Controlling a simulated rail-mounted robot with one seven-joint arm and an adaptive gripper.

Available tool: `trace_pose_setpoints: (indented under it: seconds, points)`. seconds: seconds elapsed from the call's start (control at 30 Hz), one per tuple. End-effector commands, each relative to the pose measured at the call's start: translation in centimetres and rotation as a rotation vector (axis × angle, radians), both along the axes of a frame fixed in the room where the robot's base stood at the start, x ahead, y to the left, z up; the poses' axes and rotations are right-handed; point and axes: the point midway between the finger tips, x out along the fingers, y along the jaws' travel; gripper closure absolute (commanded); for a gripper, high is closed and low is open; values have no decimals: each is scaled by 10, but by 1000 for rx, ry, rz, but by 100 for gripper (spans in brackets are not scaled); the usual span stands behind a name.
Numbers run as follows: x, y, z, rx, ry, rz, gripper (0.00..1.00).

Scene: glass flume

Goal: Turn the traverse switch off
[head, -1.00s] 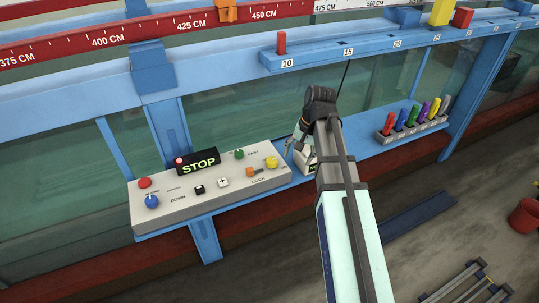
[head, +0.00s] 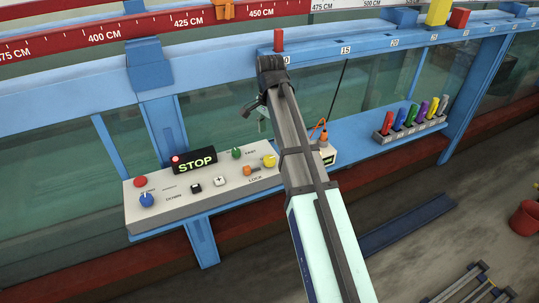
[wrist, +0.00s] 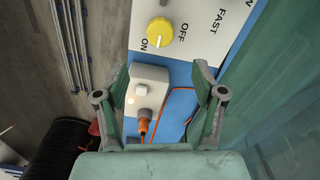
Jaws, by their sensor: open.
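A grey control panel (head: 225,184) is fixed to the flume's front, with a lit STOP display (head: 195,161). A yellow knob (head: 269,160) at its right end shows large in the wrist view (wrist: 159,31), between ON and OFF marks; its white pointer lies nearer ON. I cannot read a traverse label, so I cannot tell which control is the traverse switch. In the wrist view my gripper (wrist: 160,86) is open and empty, its fingers apart on either side of a small white box (wrist: 146,92). In the head view my arm mostly hides the gripper.
The white box (head: 328,155) has a rocker, a small light and an orange cable (head: 319,127). Red, blue, green and orange controls share the panel. A rack of coloured pieces (head: 411,127) stands on the blue shelf. A blue rail (head: 400,43) runs above.

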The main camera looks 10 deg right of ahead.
Motion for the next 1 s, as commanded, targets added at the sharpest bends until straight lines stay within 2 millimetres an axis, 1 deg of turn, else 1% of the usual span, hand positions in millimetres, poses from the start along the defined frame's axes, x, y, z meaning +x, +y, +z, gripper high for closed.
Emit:
trace_pose_setpoints:
  seconds: [0.03, 0.3, 0.5, 0.7, 1.0]
  points:
    - [-2, 0, -9, 0, 2, 0, 31]
    - [-1, 0, -56, 0, 2, 1, 31]
    - [-1, 0, -85, 0, 1, 1, 31]
    - [0, 0, -101, 1, 0, 1, 31]
    - [0, 0, -106, 0, -1, 1, 31]
